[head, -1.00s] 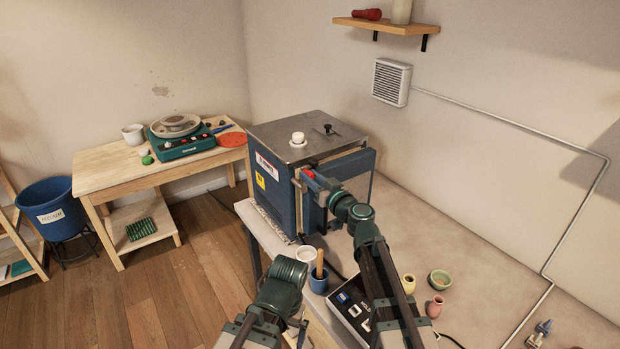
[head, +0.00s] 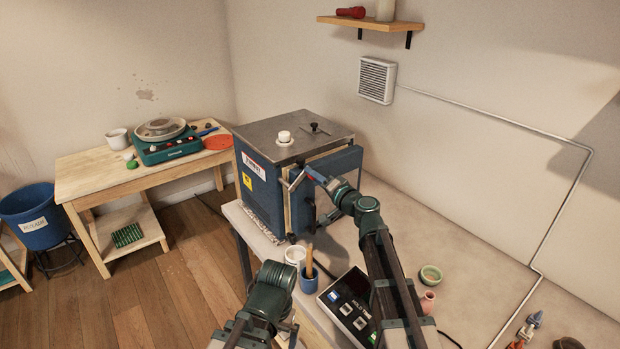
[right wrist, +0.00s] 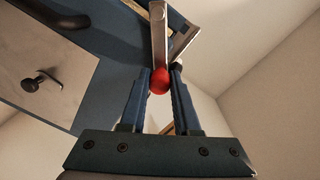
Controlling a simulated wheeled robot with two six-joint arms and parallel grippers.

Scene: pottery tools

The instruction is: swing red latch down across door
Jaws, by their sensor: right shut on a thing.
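The blue kiln (head: 262,190) stands on the bench with its door (head: 336,168) on the right-hand face. My right gripper (head: 309,174) is at the upper door edge. In the right wrist view my right gripper (right wrist: 160,76) is shut on the red ball knob (right wrist: 160,80) of the latch. The latch's pale metal bar (right wrist: 158,35) runs from the knob up past the door edge.
Small pots (head: 430,275) are right of my right arm. The bench behind them is mostly clear.

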